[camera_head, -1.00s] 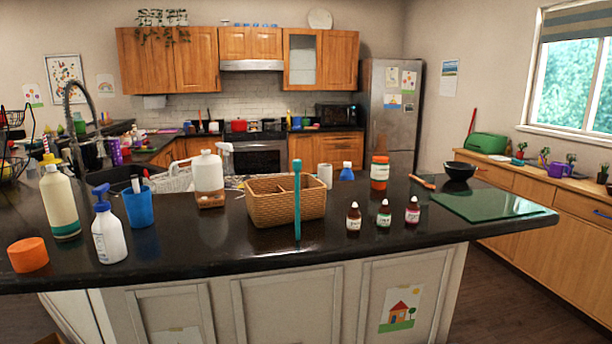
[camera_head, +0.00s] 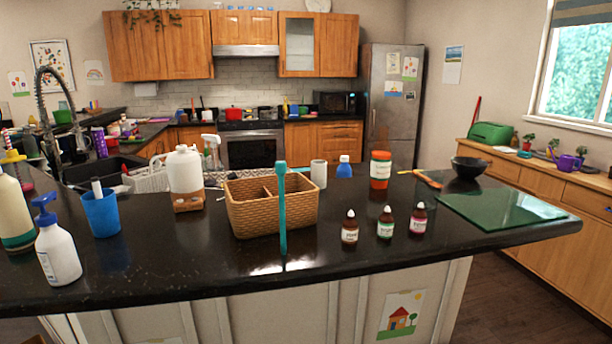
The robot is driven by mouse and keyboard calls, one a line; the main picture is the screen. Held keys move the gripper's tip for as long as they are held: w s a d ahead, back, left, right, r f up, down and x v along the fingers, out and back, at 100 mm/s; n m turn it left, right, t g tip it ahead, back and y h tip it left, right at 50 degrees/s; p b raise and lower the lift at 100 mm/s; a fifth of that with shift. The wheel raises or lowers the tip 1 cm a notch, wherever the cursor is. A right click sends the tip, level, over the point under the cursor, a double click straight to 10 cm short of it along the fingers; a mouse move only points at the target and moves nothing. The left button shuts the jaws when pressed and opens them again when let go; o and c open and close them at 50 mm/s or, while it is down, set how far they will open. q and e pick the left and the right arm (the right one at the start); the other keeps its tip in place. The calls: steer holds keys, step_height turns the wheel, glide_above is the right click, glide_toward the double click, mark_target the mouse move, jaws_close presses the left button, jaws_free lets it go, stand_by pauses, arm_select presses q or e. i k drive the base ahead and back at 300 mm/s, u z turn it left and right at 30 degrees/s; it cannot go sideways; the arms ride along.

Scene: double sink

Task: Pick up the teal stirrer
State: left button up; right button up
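The teal stirrer (camera_head: 282,215) stands upright on the black counter (camera_head: 180,262), just in front of the wicker basket (camera_head: 245,212). Neither of my grippers shows in the head view.
Several small brown bottles (camera_head: 385,224) stand right of the stirrer. A white jug (camera_head: 185,175) is left of the basket, with a blue cup (camera_head: 101,214) and a white pump bottle (camera_head: 57,250) further left. A green glass board (camera_head: 500,209) lies at the right.

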mark_target(280, 170)
steer(key=z, duration=1.75)
steer(key=i, duration=1.55)
steer(key=u, duration=2.9)
